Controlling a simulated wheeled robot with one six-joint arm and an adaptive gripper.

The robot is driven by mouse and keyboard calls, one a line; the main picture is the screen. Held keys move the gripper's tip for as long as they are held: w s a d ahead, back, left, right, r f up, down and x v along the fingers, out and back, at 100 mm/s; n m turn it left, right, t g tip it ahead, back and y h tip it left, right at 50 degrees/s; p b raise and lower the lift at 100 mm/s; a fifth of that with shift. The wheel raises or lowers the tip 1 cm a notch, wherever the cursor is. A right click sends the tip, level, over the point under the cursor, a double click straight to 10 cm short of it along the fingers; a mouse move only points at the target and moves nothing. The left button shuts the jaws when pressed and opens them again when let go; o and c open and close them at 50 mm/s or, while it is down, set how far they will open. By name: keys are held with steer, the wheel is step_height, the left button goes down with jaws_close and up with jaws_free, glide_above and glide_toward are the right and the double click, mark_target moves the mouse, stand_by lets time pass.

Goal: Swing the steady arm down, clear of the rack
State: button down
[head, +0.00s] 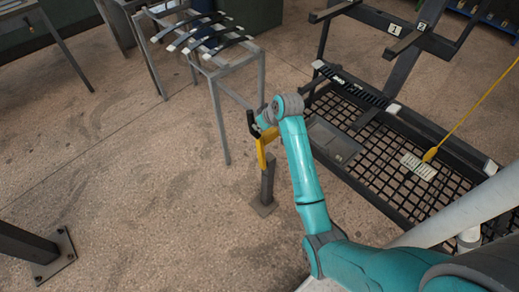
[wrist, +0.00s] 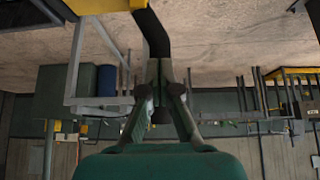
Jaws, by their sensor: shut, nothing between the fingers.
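The steady arm is a yellow bar (head: 262,152) with a black handle (head: 251,122), on a short dark floor post (head: 267,183) left of the rack. In the wrist view the black handle (wrist: 150,30) runs down from the yellow bar (wrist: 95,5) to the fingertips. In the head view my gripper's fingers are mostly hidden by the teal wrist.
The dark rack (head: 385,195) with a mesh deck stands right of the post, with a yellow cord (head: 475,108) hanging over it. A grey metal stand (head: 215,70) holding curved leaf springs is behind left. The floor at left is open, apart from a dark post foot (head: 45,262).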

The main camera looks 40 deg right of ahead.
steer(key=w, duration=2.1)
steer(key=shift+w+a, duration=0.35)
steer(key=shift+a, duration=0.05)
stand_by(3.9)
steer(key=s, duration=0.6)
stand_by(0.6)
steer(key=shift+d, duration=0.1)
stand_by(0.3)
